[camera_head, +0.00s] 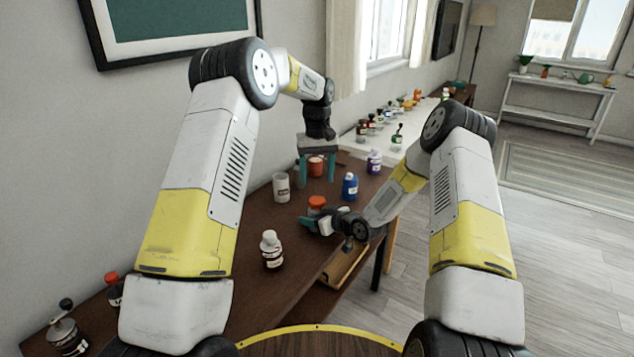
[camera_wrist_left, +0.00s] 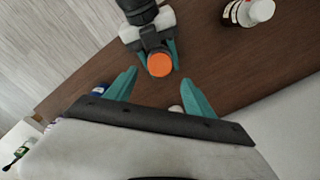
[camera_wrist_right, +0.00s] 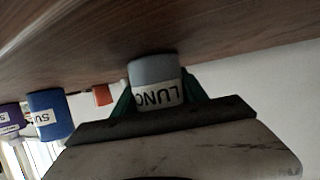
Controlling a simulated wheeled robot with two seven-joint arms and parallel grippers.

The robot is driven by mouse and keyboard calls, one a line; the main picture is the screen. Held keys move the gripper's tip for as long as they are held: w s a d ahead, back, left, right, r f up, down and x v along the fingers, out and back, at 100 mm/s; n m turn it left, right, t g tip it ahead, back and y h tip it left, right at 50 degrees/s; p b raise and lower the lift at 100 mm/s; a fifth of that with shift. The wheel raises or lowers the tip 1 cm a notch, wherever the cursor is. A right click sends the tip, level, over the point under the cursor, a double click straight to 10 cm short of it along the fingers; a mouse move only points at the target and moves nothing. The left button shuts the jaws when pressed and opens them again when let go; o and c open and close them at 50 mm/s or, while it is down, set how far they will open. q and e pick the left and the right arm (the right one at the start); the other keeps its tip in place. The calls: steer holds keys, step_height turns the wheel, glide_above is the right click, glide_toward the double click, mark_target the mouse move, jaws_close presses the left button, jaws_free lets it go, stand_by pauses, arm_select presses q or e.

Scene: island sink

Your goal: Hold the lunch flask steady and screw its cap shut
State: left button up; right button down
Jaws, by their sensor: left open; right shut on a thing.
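The lunch flask (camera_wrist_right: 157,95) is a grey and white cylinder with a "LUNC" label, upright on the brown table in the right wrist view, where the picture is upside down. My right gripper (camera_wrist_right: 158,84) is shut around its body. Its orange cap (camera_head: 317,201) shows on top in the head view, and as an orange disc (camera_wrist_left: 159,64) in the left wrist view. I cannot tell how tightly the cap sits. My left gripper (camera_head: 316,173) is open and empty, pointing down above the table, behind the flask. In the left wrist view its fingers (camera_wrist_left: 160,76) are apart from the cap.
A white labelled cup (camera_head: 281,188), a blue bottle (camera_head: 350,187), an orange-red jar (camera_head: 316,166) and a purple-white bottle (camera_head: 374,162) stand around the flask. A white-capped bottle (camera_head: 271,250) stands nearer. The table (camera_head: 240,300) is bare between them.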

mark_target(317, 200)
arm_select(q)
steer(key=shift+r, duration=0.1)
steer(key=shift+f, duration=4)
steer(key=c, duration=1.3)
steer(key=m, duration=0.3)
jaws_close()
steer(key=o, duration=1.4)
jaws_free()
